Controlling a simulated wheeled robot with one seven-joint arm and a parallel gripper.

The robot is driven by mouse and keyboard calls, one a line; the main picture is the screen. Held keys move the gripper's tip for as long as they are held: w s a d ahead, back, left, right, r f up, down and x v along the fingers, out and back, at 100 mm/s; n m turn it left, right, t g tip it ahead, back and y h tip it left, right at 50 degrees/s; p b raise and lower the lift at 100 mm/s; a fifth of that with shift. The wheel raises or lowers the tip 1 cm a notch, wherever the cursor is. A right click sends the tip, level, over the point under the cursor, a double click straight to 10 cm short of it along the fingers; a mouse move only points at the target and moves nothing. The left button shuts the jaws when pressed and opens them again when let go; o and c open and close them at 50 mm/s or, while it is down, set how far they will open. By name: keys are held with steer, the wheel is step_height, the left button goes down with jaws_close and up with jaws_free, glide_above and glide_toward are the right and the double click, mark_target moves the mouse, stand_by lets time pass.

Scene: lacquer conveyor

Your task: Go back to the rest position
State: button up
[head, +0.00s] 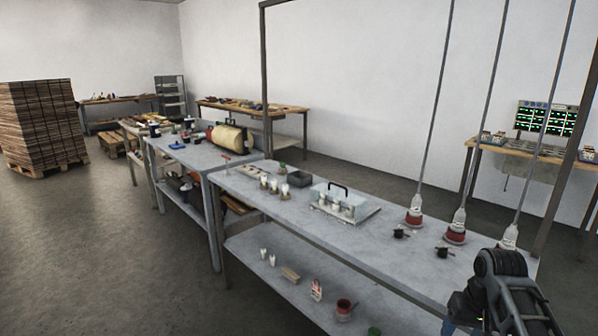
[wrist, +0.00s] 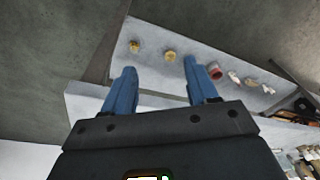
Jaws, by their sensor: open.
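My gripper (wrist: 161,92) shows in the wrist view with its two blue fingers spread apart and nothing between them. In the head view my arm is at the lower right, by the near right end of the long grey bench (head: 400,275), and the fingertips are mostly hidden behind the arm. In the wrist view the fingers point toward a pale shelf surface (wrist: 150,32) with small items on it, apart from them.
A clear case with a black handle (head: 345,203) and several small white cups (head: 284,191) stand on the bench. Three red-based hanging tools (head: 414,216) are along its back edge. The lower shelf holds a red pot (head: 344,309). Open floor (head: 110,240) lies at left.

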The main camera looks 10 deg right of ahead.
steer(key=s+a+f+t, duration=0.4)
steer(key=s+a+f, duration=0.85)
steer(key=a, duration=0.25)
steer(key=s+a+r+n+t, duration=0.1)
steer(key=s+a+t, duration=0.15)
steer(key=s, duration=0.55)
steer(key=s+a+r+n+t, duration=0.2)
steer(key=s+r+t, duration=0.5)
steer(key=s+r, duration=1.7)
steer(key=shift+s+r+n, duration=0.4)
steer(key=shift+r+n, duration=0.1)
steer(key=shift+r, duration=0.4)
steer(key=shift+c, duration=0.3)
